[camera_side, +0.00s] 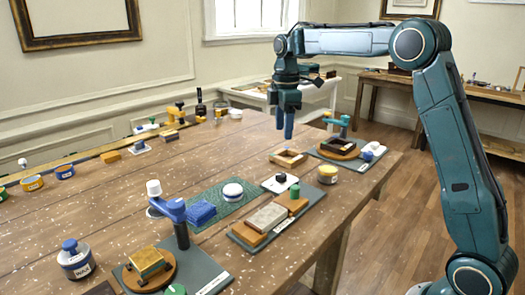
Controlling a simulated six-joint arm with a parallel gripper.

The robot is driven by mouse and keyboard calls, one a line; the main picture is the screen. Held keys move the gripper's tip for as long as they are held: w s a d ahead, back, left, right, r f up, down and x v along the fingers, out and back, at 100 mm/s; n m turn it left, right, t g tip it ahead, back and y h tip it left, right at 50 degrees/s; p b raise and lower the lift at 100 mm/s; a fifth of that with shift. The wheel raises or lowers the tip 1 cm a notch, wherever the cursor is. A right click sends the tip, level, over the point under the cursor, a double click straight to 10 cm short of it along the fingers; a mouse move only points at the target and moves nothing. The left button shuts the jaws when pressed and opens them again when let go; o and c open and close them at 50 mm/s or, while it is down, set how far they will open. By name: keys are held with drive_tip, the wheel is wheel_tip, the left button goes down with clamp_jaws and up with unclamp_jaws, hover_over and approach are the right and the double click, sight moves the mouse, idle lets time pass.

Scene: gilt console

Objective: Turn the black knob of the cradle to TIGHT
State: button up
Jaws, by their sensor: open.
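A cradle (241,238) lies on the table as a dark base with a pale grey block between wooden blocks and a white label strip along its front. I cannot read any marking or tell where either knob points. My gripper (287,137) hangs fingers down above and behind the cradle, over the area of a small wooden tray, apart from both knobs. It is open and holds nothing visible.
The wooden tray (302,156) and a yellow jar (328,174) are close to the cradle. A green mat (215,192) with a blue block lies left.

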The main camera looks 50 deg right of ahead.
sight(281, 175)
drive_tip(key=shift+w+d+f, duration=0.35)
drive_tip(key=shift+w+f, duration=0.1)
drive_tip(key=shift+w, duration=0.05)
wheel_tip(281, 175, down, 14)
drive_tip(key=shift+r, duration=0.1)
idle(0.6)
drive_tip(key=c, duration=1)
